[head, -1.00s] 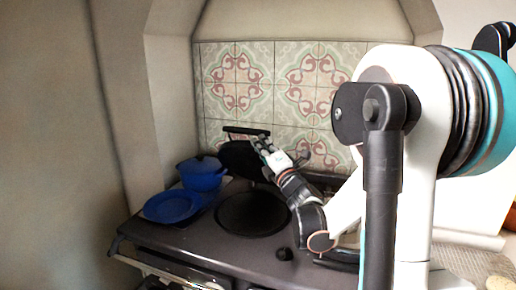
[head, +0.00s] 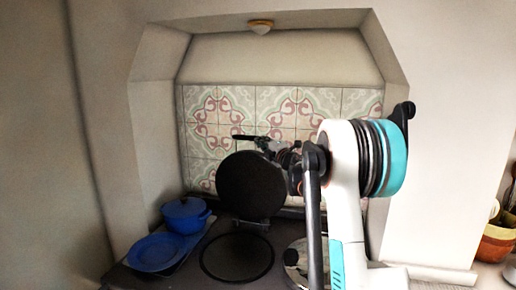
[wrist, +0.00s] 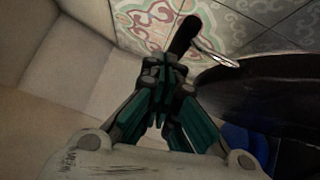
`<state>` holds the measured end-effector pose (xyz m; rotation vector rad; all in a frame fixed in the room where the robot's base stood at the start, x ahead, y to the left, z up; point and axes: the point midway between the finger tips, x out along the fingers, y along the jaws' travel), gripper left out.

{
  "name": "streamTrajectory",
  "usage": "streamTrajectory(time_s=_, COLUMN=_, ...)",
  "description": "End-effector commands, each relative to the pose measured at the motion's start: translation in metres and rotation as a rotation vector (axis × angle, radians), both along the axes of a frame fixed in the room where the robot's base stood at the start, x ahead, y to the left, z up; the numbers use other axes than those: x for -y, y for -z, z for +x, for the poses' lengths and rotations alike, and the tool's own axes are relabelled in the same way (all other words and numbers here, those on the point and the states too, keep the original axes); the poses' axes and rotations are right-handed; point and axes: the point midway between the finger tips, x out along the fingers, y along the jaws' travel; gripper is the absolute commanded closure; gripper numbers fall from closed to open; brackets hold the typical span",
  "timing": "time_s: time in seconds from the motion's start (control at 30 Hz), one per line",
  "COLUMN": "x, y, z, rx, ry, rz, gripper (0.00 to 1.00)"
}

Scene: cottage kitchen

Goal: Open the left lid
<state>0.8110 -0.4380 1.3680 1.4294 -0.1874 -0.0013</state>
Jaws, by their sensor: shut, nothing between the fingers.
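The left lid (head: 252,186) is a round black disc. In the head view it stands raised, nearly upright, behind the round left hotplate (head: 237,257). Its dark handle (head: 243,138) shows above its top edge. The handle (wrist: 184,36) also shows in the wrist view, with a silver bracket beside the dark lid (wrist: 270,84). My gripper (head: 264,143) is at the lid's upper right edge, close to the handle. In the wrist view my gripper (wrist: 166,72) is shut and empty, its tips near the handle; whether they touch is unclear.
A blue pot (head: 186,215) and a blue plate (head: 156,252) sit on the stove's left side. The tiled wall (head: 215,115) is close behind the lid. A sloping alcove wall (head: 150,130) bounds the left. Crockery (head: 497,240) stands at the far right.

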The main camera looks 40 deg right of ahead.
Motion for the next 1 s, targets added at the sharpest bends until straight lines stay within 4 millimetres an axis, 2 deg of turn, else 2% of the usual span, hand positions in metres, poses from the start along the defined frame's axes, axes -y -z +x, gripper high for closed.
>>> streamTrajectory(time_s=0.13, x=0.014, y=-0.002, z=0.01, rx=0.0, ry=0.001, rz=0.0, gripper=1.0)
streamTrajectory(time_s=0.4, x=0.022, y=-0.003, z=0.017, rx=0.0, ry=0.0, rz=0.0, gripper=1.0)
streamTrajectory(time_s=0.83, x=0.02, y=-0.003, z=0.017, rx=0.001, ry=0.0, rz=0.0, gripper=1.0)
streamTrajectory(time_s=1.0, x=0.004, y=-0.009, z=0.019, rx=0.001, ry=-0.003, rz=0.0, gripper=1.0)
